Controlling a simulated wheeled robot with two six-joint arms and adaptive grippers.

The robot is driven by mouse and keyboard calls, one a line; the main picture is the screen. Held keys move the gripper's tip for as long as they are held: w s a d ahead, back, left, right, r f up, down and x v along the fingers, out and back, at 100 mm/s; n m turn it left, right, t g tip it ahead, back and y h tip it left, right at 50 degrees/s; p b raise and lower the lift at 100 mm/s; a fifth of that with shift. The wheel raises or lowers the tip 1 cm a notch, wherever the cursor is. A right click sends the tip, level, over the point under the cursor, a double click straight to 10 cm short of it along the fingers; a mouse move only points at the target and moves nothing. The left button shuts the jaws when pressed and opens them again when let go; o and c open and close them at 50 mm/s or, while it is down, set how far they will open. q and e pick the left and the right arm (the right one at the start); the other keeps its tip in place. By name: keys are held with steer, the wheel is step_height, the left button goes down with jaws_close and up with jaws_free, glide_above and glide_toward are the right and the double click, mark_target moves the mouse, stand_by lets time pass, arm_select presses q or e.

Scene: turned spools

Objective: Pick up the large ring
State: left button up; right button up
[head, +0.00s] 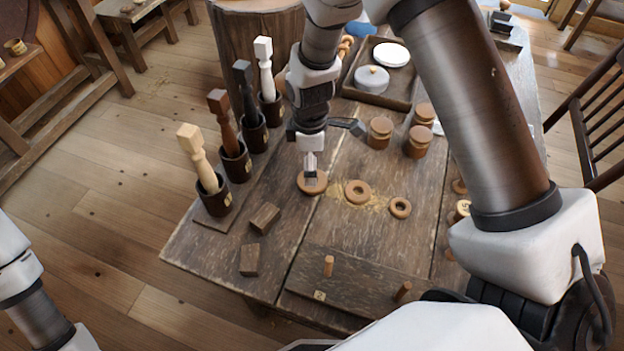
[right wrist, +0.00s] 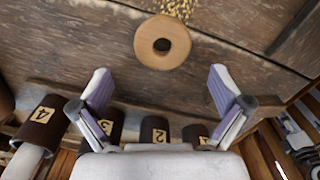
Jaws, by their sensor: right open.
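The large ring (head: 303,186), a flat light-wood disc with a hole, lies on the table at the left end of a row of three rings. It also shows in the right wrist view (right wrist: 162,62), whole and ahead of the fingers. My right gripper (head: 310,170) is above it and hides part of it in the head view. In the right wrist view this gripper (right wrist: 162,88) is open, with nothing between its fingers. A medium ring (head: 358,192) and a small ring (head: 400,208) lie to the right. My left gripper is out of view.
Several numbered dark cups (head: 236,162) holding turned spindles stand along the left edge. Two dark blocks (head: 265,218) lie nearer. A board with pegs (head: 350,285) is at the front. Lidded jars (head: 380,132) and a tray (head: 402,104) stand behind. Sawdust lies around the medium ring.

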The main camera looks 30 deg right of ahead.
step_height(320, 180, down, 5)
steer(key=shift+a+f, duration=0.1)
steer(key=shift+s, duration=0.15)
steer(key=c, duration=1.2)
steer(key=shift+o, duration=0.2)
